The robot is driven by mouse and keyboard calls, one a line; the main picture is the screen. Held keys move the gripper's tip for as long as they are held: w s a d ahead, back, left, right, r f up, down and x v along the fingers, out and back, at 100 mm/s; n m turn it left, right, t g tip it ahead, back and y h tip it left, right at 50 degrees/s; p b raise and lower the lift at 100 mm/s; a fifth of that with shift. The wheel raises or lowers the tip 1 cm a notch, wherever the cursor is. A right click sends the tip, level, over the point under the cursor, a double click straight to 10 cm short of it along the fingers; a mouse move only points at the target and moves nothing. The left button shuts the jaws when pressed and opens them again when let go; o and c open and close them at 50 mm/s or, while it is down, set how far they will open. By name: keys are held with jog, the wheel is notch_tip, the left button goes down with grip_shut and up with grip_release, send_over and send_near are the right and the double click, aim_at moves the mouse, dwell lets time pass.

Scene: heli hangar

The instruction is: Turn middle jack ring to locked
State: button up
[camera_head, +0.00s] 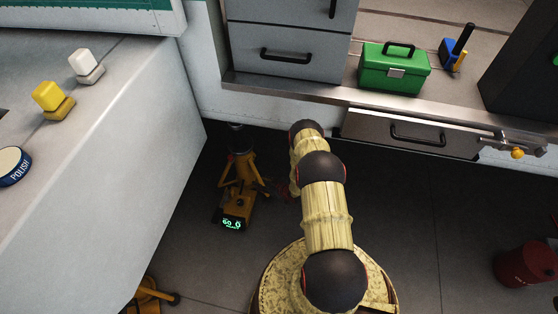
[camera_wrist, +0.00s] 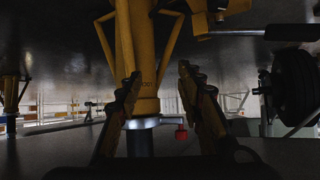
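The yellow jack (camera_head: 238,185) stands on the dark floor left of my arm, with a green-lit display reading about 60 at its foot. In the wrist view its yellow column (camera_wrist: 143,65) rises upright ahead, with slanting braces. A pale grey collar (camera_wrist: 142,123) encircles the column low down; I cannot tell whether this is the ring or how it is set. My gripper (camera_wrist: 158,72) is open and empty, its left finger overlapping the column and its right finger to the right of it. I cannot tell whether it touches. The gripper is barely visible in the head view.
A small red block (camera_wrist: 181,132) hangs right of the collar. Another yellow jack (camera_head: 150,295) stands at lower left. A black wheel (camera_wrist: 293,88) is at right.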

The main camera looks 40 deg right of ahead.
jog(key=s+d+r+m+g+h, duration=0.2)
jog(key=s+d+r+g, duration=0.3)
jog(key=s+r+g, duration=0.15)
jog(key=s+a+r+g, duration=0.2)
jog(key=r, duration=1.1)
jog(key=s+a+r+m+g+h+b, duration=0.1)
jog(key=s+a+r+g, duration=0.1)
jog(key=r, duration=1.1)
jog(key=shift+s, duration=0.45)
jog(key=shift+a, duration=0.1)
jog(key=shift+c, duration=0.9)
